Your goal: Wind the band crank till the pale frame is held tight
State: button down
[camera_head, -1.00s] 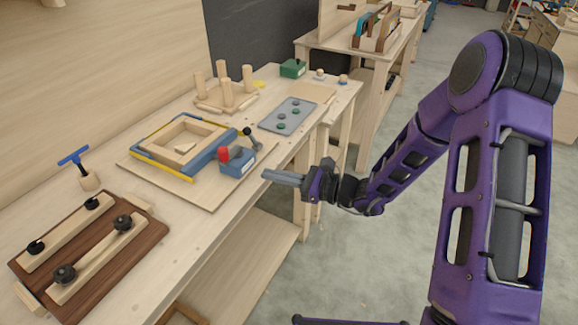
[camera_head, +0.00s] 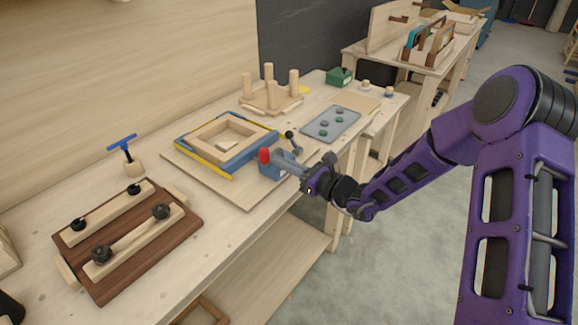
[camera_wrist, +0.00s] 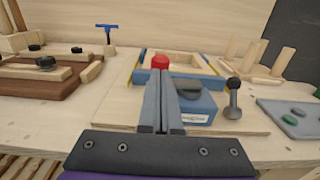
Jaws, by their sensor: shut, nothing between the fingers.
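The pale wooden frame (camera_head: 206,133) lies on a thin board on the bench. Blue corner pieces and a yellow band (camera_head: 204,173) run around it. At its near right corner sits a blue box (camera_head: 270,171) with a red knob (camera_head: 264,155) and a crank (camera_head: 291,141) with a dark ball end. The crank also shows in the wrist view (camera_wrist: 233,100), standing up to the right of the box. My gripper (camera_head: 276,158) is shut and empty. Its fingers overlap the box and red knob in both views; I cannot tell whether they touch. The fingers hide part of the box.
A brown clamping board (camera_head: 130,262) with black knobs lies at the left, with a blue T-handle (camera_head: 121,142) behind it. A grey tray (camera_head: 331,123) with green discs and a peg stand (camera_head: 271,98) stand further back. Bare bench top lies at the front.

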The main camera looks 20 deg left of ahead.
jog(key=shift+x, duration=1.15)
dwell(0.6)
jog(key=v, duration=0.8)
jog(key=shift+p, duration=0.45)
